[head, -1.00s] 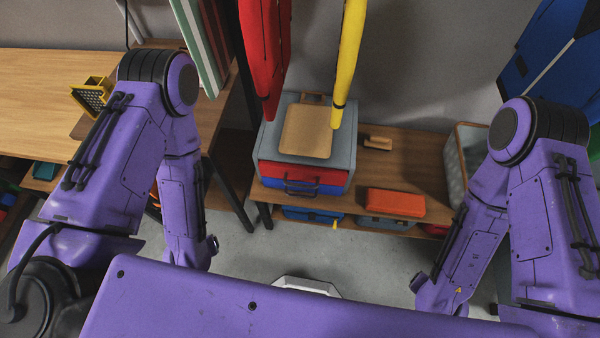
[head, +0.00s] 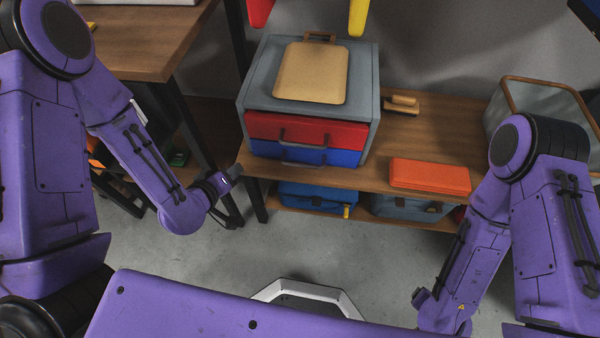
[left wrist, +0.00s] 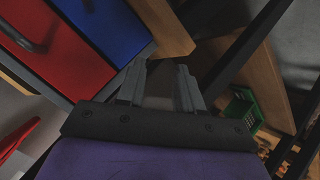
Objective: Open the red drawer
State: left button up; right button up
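The red drawer (head: 335,132) is the upper of two in a grey cabinet (head: 362,95) on the wooden bench; it looks shut and has a dark bar handle (head: 300,140). A blue drawer (head: 345,157) sits under it. My left gripper (head: 236,178) is at the cabinet's lower left, apart from the drawer. In the left wrist view its two grey fingers stand apart with nothing between them (left wrist: 160,82). The red drawer (left wrist: 62,68) and its handle (left wrist: 42,42) show there at upper left. My right forearm is at lower right; its gripper is out of view.
A tan board (head: 312,72) lies on the cabinet. An orange box (head: 430,175) and a wood-rimmed bin (head: 540,105) are on the bench to the right. A wooden table (head: 150,45) stands at left. Grey floor (head: 330,245) is clear in front.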

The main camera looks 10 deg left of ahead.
pick_arm(q)
jog(key=w+d+f+t+h+b, duration=0.2)
jog(key=w+d+t+h+b, duration=0.15)
jog(key=b, duration=0.25)
jog(key=h+b, duration=0.1)
jog(key=h, duration=0.8)
send_near(301, 144)
jog(key=shift+g, duration=0.35)
jog(key=b+x, duration=0.4)
jog(key=x, duration=0.6)
jog(key=shift+w+a+f, duration=0.1)
jog(key=shift+w+a, duration=0.05)
grip_shut()
pick_arm(e)
notch_tip(301, 144, down, 15)
jog(key=shift+r, duration=0.2)
